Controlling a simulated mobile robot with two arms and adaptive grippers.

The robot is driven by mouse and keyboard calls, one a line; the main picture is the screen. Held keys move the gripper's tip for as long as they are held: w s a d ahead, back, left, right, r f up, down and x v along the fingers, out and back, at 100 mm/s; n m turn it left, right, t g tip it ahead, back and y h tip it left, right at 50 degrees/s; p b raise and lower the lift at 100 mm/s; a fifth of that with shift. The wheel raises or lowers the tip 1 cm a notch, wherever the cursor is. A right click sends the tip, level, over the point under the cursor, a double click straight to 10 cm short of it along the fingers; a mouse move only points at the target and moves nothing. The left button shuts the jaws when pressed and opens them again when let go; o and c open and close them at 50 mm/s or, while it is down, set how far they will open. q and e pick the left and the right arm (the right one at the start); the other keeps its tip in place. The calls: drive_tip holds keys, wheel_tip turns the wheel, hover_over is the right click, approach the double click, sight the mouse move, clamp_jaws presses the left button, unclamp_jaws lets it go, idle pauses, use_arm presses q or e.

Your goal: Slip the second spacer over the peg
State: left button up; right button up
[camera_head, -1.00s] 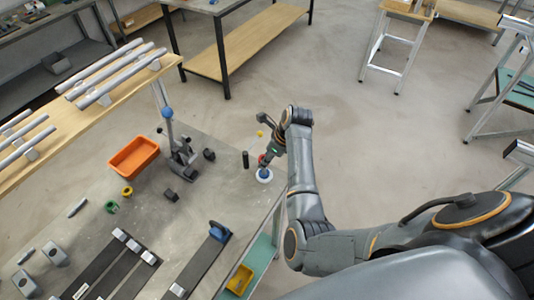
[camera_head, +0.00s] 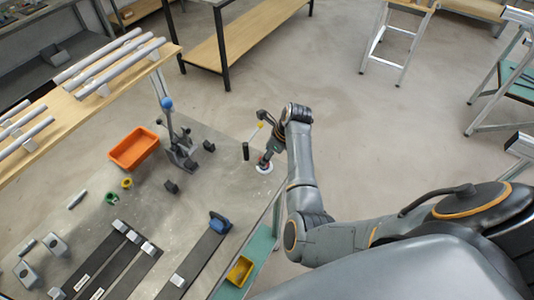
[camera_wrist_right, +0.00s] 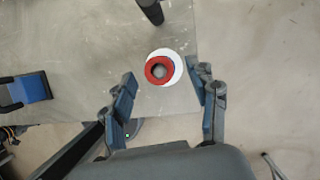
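A red ring-shaped spacer (camera_wrist_right: 158,70) sits over a round white base (camera_wrist_right: 178,58) in the right wrist view, with a grey round shape in its hole. A sliver of blue shows under its right edge. In the head view the red spacer (camera_head: 263,160) is low, just above the white base (camera_head: 265,168). I cannot tell how far down the peg it sits. My right gripper (camera_wrist_right: 167,96) is open, its fingers apart on both sides and clear of the spacer; it also shows in the head view (camera_head: 268,153). My left gripper is out of view.
A dark upright cylinder (camera_head: 245,151) stands just left of the base. A green ring (camera_head: 112,198), a yellow ring (camera_head: 126,183), an orange bin (camera_head: 134,148) and a grey stand (camera_head: 180,150) are further left. A yellow bin (camera_head: 240,270) is near the front edge.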

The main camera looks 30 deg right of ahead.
drive_tip(key=shift+r, duration=0.1)
drive_tip(key=v, duration=1.1)
drive_tip(key=shift+r, duration=0.4)
drive_tip(key=shift+s+d, duration=0.1)
drive_tip(key=shift+d, duration=0.05)
